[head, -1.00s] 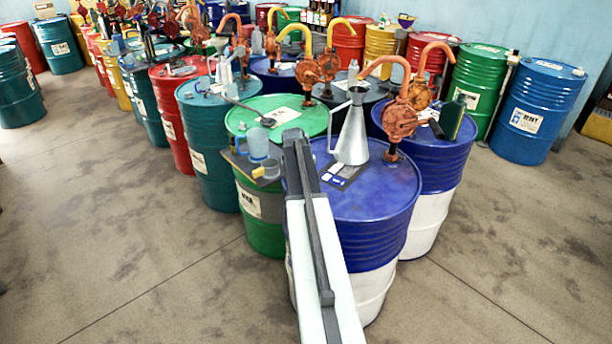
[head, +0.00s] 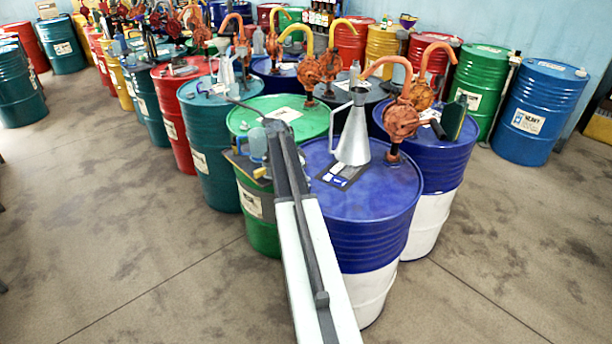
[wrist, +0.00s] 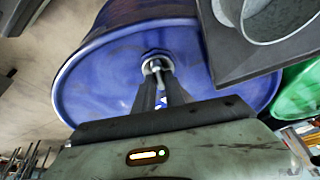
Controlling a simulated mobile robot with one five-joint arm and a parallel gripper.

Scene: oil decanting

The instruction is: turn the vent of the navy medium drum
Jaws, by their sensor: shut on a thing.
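The navy drum (head: 365,200) stands at the front in the head view, with a blue upper part and a white lower part. In the wrist view its blue top (wrist: 100,85) fills the middle. Its vent (wrist: 157,57) is a small metallic fitting near the rim. My gripper (wrist: 158,72) is shut on the vent, with a dark finger on either side. In the head view my arm covers the vent and the fingertips. I cannot tell how far the vent is turned.
An orange hand pump (head: 402,120) rises at the drum's back right. A green drum (head: 262,225) stands close on the left. Open floor lies in front.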

